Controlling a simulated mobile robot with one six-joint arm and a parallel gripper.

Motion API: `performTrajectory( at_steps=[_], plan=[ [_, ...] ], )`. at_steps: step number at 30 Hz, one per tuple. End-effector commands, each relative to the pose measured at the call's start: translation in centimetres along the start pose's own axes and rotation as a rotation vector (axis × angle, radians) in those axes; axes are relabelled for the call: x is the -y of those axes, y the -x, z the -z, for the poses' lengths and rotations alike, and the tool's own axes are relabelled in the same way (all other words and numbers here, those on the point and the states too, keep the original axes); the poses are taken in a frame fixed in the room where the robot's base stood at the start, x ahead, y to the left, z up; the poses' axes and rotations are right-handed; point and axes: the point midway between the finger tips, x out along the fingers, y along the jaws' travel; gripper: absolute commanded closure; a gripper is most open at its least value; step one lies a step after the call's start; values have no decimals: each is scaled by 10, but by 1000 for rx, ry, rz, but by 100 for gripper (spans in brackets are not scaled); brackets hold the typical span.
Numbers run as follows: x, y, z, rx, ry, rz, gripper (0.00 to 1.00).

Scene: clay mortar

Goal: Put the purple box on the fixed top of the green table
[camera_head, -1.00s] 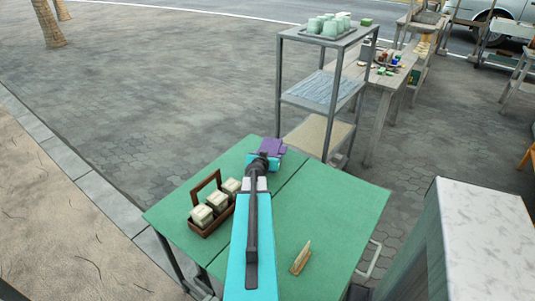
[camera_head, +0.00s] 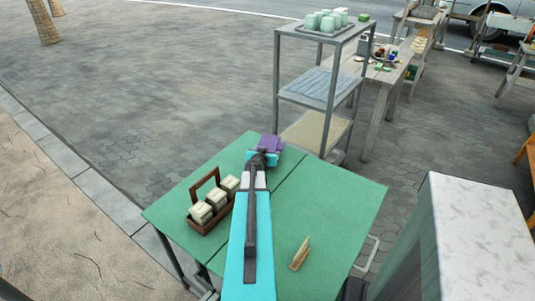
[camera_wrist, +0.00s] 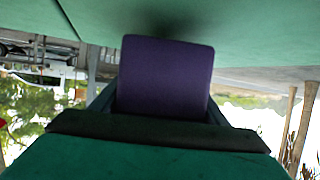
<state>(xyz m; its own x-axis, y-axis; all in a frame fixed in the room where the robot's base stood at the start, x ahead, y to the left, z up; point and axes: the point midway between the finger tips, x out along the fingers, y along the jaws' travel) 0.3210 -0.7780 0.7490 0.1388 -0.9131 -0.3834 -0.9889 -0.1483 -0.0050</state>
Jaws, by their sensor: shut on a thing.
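The purple box (camera_head: 271,142) is held at the far edge of the green table (camera_head: 330,210), by the far end of the seam that splits the top into two panels. My gripper (camera_head: 263,157) is shut on the box, over the left panel. In the wrist view the purple box (camera_wrist: 165,78) sits between the fingers (camera_wrist: 160,105), close to the green surface (camera_wrist: 260,35), with a dark shadow beside it. I cannot tell whether the box touches the top.
A brown carrier (camera_head: 210,215) with pale blocks stands on the left panel, left of my arm. A grey shelf rack (camera_head: 325,85) rises just behind the table. The right panel is mostly bare.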

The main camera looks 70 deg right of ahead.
Motion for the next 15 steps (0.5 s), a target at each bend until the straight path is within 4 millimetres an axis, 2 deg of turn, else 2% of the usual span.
performTrajectory(
  at_steps=[1,6,15],
  plan=[
    [-1,-4,-8,-1,1,0,63],
    [-4,-10,-18,-1,-2,-4,63],
    [-7,-11,-18,-2,-3,-6,63]
  ],
)
